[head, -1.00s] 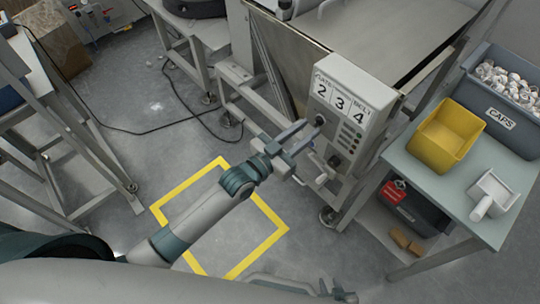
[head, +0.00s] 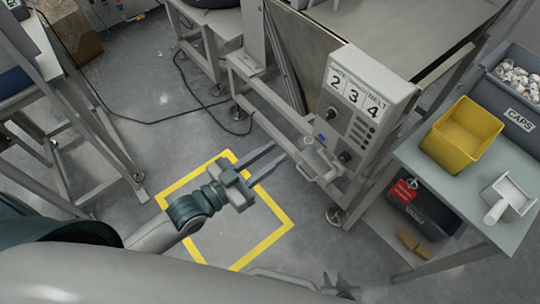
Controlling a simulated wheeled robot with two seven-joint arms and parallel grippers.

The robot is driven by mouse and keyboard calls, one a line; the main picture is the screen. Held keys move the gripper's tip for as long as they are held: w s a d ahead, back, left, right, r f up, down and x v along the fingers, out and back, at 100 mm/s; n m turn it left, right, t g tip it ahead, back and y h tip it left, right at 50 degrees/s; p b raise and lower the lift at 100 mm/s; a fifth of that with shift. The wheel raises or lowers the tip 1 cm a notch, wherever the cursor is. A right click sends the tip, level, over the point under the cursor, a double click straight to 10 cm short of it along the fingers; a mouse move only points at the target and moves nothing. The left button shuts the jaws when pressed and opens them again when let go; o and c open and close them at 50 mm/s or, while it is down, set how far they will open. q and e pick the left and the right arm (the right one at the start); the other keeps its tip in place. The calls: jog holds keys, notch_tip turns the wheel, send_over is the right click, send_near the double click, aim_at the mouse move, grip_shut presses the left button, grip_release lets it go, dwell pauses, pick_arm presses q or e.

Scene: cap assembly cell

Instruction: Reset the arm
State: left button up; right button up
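My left gripper (head: 279,151) reaches in from the lower left, above the floor and the yellow floor square. Its two long grey fingers are apart with nothing between them. The control box (head: 368,95), with a sign reading 2, 3 and 4, knobs and buttons, stands to the right of the fingertips, which are apart from it. A dark shape at the bottom edge looks like my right gripper (head: 341,286). It is small and partly cut off, and its fingers cannot be made out.
A yellow bin (head: 462,136), a grey CAPS bin (head: 518,112) and a white scoop (head: 509,197) are on the side table (head: 420,152) at right. A dark box with a red tag (head: 404,191) is on its lower shelf. The floor inside the yellow square (head: 225,238) is clear.

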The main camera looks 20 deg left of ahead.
pick_arm(q)
jog(key=shift+f, duration=0.1)
dwell(0.6)
jog(key=s+a+f+n+g+y, duration=0.1)
jog(key=a+f+n+g+y, duration=0.15)
jog(key=f, duration=1.15)
jog(key=a+f+n+g+y, duration=0.1)
jog(key=a+f+y, duration=0.3)
jog(key=f, duration=1)
jog(key=s+f+g+y, duration=0.1)
jog(key=s+f+g, duration=0.1)
jog(key=s+f, duration=0.5)
jog(key=s+f+n+g+y, duration=0.1)
jog(key=s+f+g, duration=0.1)
jog(key=s+f, duration=0.6)
notch_tip(320, 180, down, 5)
jog(key=shift+a+r, duration=0.1)
jog(key=shift+a, duration=0.15)
jog(key=shift+g+y, duration=0.25)
